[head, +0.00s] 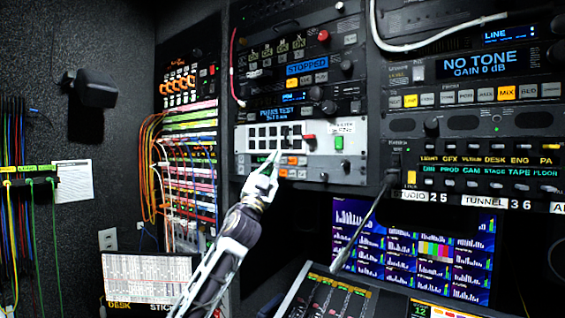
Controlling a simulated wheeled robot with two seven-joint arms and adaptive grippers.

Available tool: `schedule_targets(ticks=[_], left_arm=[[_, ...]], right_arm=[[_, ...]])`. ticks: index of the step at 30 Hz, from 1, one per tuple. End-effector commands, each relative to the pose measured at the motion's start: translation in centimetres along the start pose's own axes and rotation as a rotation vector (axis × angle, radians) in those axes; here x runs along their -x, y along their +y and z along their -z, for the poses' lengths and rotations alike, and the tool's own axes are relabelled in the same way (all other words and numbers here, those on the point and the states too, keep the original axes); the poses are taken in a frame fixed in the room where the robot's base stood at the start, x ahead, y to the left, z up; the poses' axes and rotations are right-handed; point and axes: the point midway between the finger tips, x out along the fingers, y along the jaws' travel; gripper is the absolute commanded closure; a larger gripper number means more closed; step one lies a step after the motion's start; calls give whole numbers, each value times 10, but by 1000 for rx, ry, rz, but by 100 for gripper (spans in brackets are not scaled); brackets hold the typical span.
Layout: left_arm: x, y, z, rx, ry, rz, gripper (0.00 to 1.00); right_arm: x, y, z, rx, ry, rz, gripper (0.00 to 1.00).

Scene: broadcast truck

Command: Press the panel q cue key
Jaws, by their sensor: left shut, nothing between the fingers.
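A white rack panel (242,140) with two rows of dark keys stands in the middle rack. It also carries a red button (309,140), a green button (339,142) and small orange and white keys (290,160) below. Its lettering is too small to read, so I cannot tell which key is the cue key. My left gripper (273,158) is shut and empty, with its tips in front of the lower left part of this panel. I cannot tell whether the tips touch it. The gripper hides part of the lower keys. My right gripper is out of view.
A gooseneck microphone (364,222) rises right of the panel. A labelled intercom panel (480,172) and screens (410,250) lie to the right. Orange cables (150,150) hang from the left patch rack. A mixing desk (345,297) is below.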

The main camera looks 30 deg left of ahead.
Motion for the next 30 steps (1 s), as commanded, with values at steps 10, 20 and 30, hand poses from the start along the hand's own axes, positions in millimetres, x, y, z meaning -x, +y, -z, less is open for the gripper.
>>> schedule_targets(ticks=[10, 20, 30], left_arm=[[-11, 9, -8, -1, 0, -1, 100], [-12, 9, -8, -1, 1, -1, 100], [-12, 9, -8, -1, 0, -1, 100]], right_arm=[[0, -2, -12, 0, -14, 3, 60], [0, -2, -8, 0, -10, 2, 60], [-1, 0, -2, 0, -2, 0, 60]])
